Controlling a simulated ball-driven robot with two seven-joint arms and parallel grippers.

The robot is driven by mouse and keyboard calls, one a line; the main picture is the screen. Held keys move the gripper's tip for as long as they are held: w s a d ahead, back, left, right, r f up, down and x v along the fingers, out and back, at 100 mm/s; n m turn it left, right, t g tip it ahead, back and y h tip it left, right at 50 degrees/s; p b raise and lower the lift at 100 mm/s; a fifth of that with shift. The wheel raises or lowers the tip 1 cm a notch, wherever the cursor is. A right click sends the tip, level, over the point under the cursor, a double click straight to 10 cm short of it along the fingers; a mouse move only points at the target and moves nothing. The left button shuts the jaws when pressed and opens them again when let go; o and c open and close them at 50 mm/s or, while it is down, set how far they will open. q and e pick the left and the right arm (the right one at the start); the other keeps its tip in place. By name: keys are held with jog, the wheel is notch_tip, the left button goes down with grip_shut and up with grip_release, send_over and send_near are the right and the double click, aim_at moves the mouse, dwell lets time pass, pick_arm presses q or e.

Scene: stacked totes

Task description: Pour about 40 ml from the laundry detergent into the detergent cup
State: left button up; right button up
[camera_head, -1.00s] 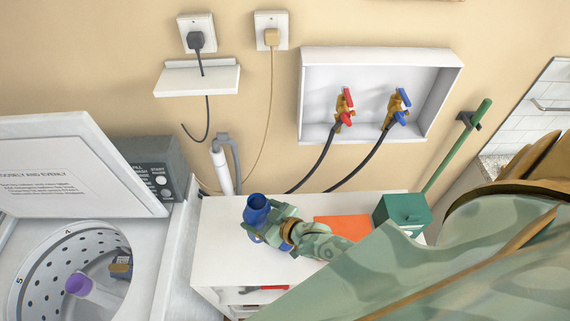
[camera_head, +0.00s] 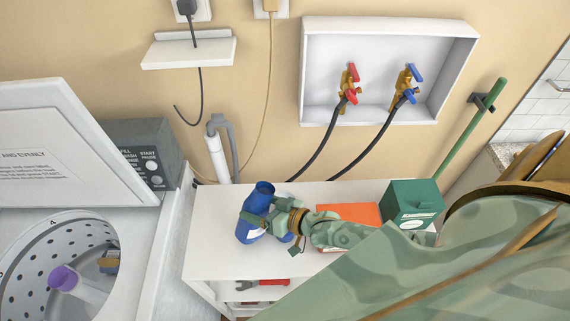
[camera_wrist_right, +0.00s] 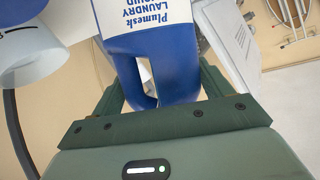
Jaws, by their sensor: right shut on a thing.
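The laundry detergent is a blue bottle (camera_head: 250,230) above the white shelf unit's top, its neck pointing up. My right gripper (camera_head: 270,218) is shut on it from the right. The right wrist view shows the blue bottle (camera_wrist_right: 180,75) between the fingers (camera_wrist_right: 165,95), with its handle loop near the palm and its white label upside down. I cannot tell whether the bottle touches the shelf top. I cannot make out the detergent cup for certain. A pale cylinder with a blue-grey disc (camera_wrist_right: 25,50) at the wrist view's left is unclear. My left gripper is not in view.
An orange box (camera_head: 350,212) and a green box (camera_head: 413,203) stand right of the bottle on the white shelf unit (camera_head: 215,255). The open washer (camera_head: 170,250) is at the left. Hoses run from the tap recess (camera_head: 440,85) behind the shelf. The shelf's front left is clear.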

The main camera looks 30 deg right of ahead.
aim_at(258, 197)
jog(key=shift+w+d+f+m+y+b, duration=0.15)
jog(key=shift+m+y+b, duration=0.25)
jog(key=shift+b, duration=0.6)
jog(key=shift+s+d+f+m+y+b, duration=0.1)
jog(key=shift+d+f+m+y+b, duration=0.15)
jog(key=shift+m+b, duration=0.5)
jog(key=shift+a+r+m+t+y+b, duration=0.25)
jog(key=shift+r+m+t+b, duration=0.25)
jog(key=shift+b, duration=0.65)
jog(key=shift+a+r+m+t+y+b, duration=0.25)
jog(key=shift+m+b, duration=0.5)
jog(key=shift+b, duration=0.3)
jog(key=shift+a+r+m+t+y+b, duration=0.15)
jog(key=shift+r+m+y+b, duration=0.1)
jog(key=shift+m+b, duration=0.6)
jog(key=shift+a+r+m+t+y+b, duration=0.1)
jog(key=shift+r+m+t+y+b, duration=0.2)
jog(key=shift+r+m+b, duration=0.55)
jog(key=shift+r+m+t+p, duration=0.35)
jog(key=shift+r+m, duration=0.25)
jog(key=shift+r, duration=0.2)
jog(key=shift+d+r+m+t, duration=0.2)
jog(key=shift+r+m+t, duration=0.15)
jog(key=shift+r+m, duration=0.55)
jog(key=shift+f+m, duration=0.2)
jog(key=shift+m, duration=0.1)
